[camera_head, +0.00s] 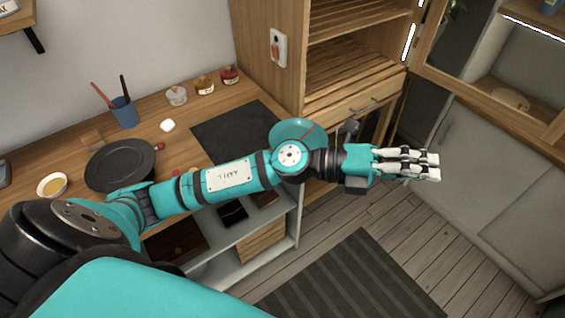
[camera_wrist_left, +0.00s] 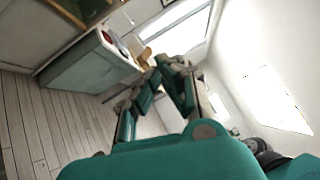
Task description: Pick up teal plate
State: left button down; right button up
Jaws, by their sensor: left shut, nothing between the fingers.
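The teal plate (camera_head: 301,128) lies at the right end of the wooden desk in the head view, on or near the edge of the dark mat. My left gripper (camera_head: 437,166) is shut and empty, past the desk's right end, over the floor and clear of the plate. The left wrist view also shows the gripper (camera_wrist_left: 163,68), but I cannot make out the plate there. My right gripper is not in view.
A black plate (camera_head: 120,163), a blue cup with brushes (camera_head: 124,112) and several small jars stand on the wooden desk (camera_head: 185,145). A wooden cabinet (camera_head: 265,55) rises behind the desk's right end. A striped rug (camera_head: 350,280) lies on open floor.

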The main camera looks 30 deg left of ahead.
pick_arm(q)
jog(key=w+a+f+m+g+y, duration=0.1)
jog(key=a+f+m+g+y, duration=0.55)
jog(key=a+f+y, duration=0.5)
jog(key=w+a+f+y, duration=0.1)
jog(key=a+y, duration=0.3)
jog(key=a, duration=0.6)
jog(key=w+a+f+y, duration=0.1)
jog(key=a+f+y, duration=0.15)
jog(key=a, duration=0.85)
jog(key=w+d+f+p, duration=0.2)
jog(key=w+f+p, duration=0.1)
jog(key=f, duration=0.6)
jog(key=shift+w+y+p, duration=0.15)
jog(key=shift+y+p, duration=0.25)
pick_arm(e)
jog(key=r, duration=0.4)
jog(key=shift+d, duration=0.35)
